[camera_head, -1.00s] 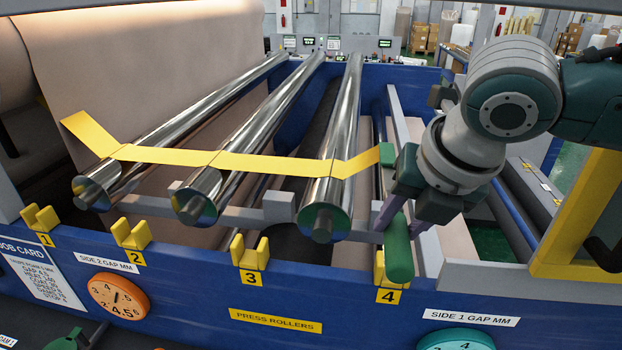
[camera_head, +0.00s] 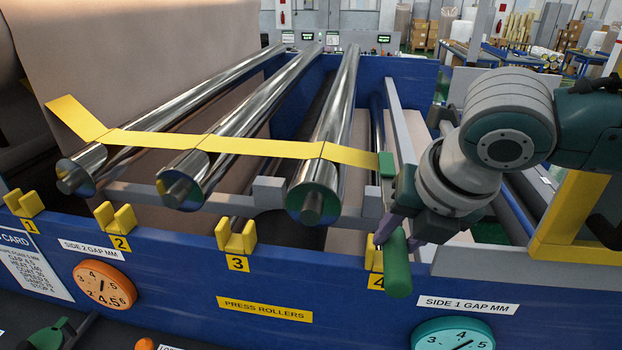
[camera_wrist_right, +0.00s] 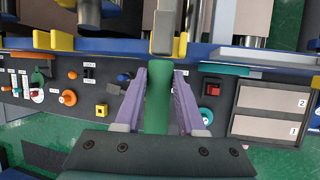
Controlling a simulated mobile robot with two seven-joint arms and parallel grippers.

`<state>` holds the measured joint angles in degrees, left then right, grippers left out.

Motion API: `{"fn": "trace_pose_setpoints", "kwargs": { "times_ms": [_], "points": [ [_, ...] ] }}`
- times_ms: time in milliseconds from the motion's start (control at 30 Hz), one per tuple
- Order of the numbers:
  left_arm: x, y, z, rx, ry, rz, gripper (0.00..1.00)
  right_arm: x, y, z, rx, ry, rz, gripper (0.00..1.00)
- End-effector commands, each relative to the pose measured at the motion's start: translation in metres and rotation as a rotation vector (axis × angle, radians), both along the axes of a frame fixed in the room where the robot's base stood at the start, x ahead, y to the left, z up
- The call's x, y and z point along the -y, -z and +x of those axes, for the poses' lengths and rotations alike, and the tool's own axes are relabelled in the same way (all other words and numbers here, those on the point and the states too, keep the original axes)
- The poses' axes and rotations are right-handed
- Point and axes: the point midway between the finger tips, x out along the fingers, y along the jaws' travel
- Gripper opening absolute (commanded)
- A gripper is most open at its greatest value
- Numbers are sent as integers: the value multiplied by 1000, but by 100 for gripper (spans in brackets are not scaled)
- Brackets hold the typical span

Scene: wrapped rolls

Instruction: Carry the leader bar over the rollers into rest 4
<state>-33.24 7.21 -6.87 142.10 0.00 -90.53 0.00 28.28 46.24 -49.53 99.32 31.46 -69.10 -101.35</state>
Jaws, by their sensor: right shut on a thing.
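The green leader bar (camera_head: 397,272) is held in my right gripper (camera_head: 388,232), whose purple fingers are shut around it. In the right wrist view, the bar (camera_wrist_right: 158,100) lies between both fingers. The yellow leader strip (camera_head: 262,147) runs across the three shiny rollers (camera_head: 325,150) to a green end piece (camera_head: 387,165) beside my gripper. Rest 4 (camera_head: 372,256) is a yellow cradle on the blue front beam, partly hidden by the bar. The bar overlaps it in the picture, its near end hanging past the "4" label; I cannot tell whether they touch. My left gripper is not in view.
Yellow rests 1 (camera_head: 24,204), 2 (camera_head: 115,218) and 3 (camera_head: 236,238) stand empty along the beam to the left. An orange dial (camera_head: 104,287) and a teal dial (camera_head: 452,335) sit on the front.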

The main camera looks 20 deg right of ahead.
Motion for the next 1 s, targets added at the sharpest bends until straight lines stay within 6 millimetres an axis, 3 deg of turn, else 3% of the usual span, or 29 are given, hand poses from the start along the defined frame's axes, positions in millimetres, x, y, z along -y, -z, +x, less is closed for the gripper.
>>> {"fn": "trace_pose_setpoints", "kwargs": {
  "times_ms": [700, 1000],
  "points": [
    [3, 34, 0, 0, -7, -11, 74, 2, 58, -9, 2, 16, 0, 0],
    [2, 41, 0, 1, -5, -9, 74, 2, 70, -11, 4, 18, 1, 0]
  ]
}}
